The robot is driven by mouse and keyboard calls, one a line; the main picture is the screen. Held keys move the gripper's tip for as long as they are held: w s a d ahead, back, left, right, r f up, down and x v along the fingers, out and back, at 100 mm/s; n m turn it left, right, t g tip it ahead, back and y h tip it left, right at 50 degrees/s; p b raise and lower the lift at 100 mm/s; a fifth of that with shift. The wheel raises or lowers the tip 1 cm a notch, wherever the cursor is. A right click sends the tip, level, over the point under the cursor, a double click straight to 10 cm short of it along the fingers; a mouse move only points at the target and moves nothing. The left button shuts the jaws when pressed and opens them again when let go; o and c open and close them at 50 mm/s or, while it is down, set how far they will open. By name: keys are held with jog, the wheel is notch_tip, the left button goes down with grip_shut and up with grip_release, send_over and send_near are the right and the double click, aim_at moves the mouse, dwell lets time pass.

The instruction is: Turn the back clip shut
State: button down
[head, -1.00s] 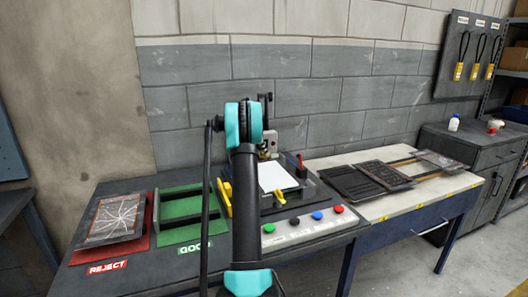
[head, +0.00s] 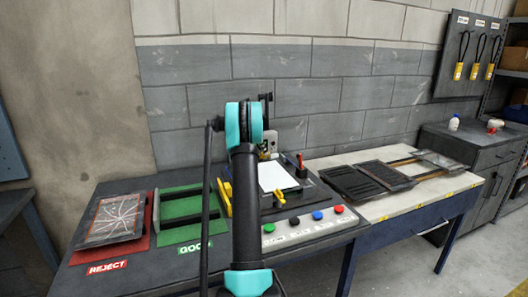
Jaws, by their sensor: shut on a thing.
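The dark test fixture (head: 290,198) stands on the bench in the middle, with a white panel (head: 276,177) lying in it. A yellow clip (head: 225,197) is at its left side and a red-handled clip (head: 301,164) at its back right. My arm rises in front and covers much of the fixture's left and back. My gripper (head: 267,147) is at the back edge of the fixture, mostly hidden behind my arm. It is shut on the back clip there. The clip itself and the fingertips cannot be made out.
A green GOOD rack (head: 180,235) and a red REJECT mat (head: 148,212) holding a cracked panel (head: 116,218) lie left. Several coloured buttons (head: 317,215) line the front. Dark panels (head: 383,177) lie on the pale right table (head: 400,205). A grey wall stands close behind.

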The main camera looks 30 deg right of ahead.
jog(key=n+t, duration=0.1)
jog(key=n, duration=0.1)
jog(key=n+t, duration=0.1)
jog(key=n, duration=0.1)
jog(key=shift+s+n, duration=0.2)
jog(key=shift+n, duration=0.2)
jog(key=n, duration=0.2)
jog(key=n+t, duration=0.1)
jog(key=n, duration=0.1)
jog(key=shift+s+d+t+y, duration=0.1)
jog(key=shift+t+y, duration=0.2)
jog(key=n+t+y, duration=0.1)
jog(key=n, duration=0.3)
jog(key=shift+d+n, duration=0.1)
jog(key=shift+n, duration=0.3)
jog(key=shift+n+t+y, duration=0.4)
jog(key=shift+n+y, duration=0.4)
jog(key=shift+n, duration=1.2)
jog(key=shift+d, duration=0.1)
jog(key=shift+s, duration=0.1)
jog(key=c, duration=1.6)
grip_release()
jog(key=shift+c, duration=0.2)
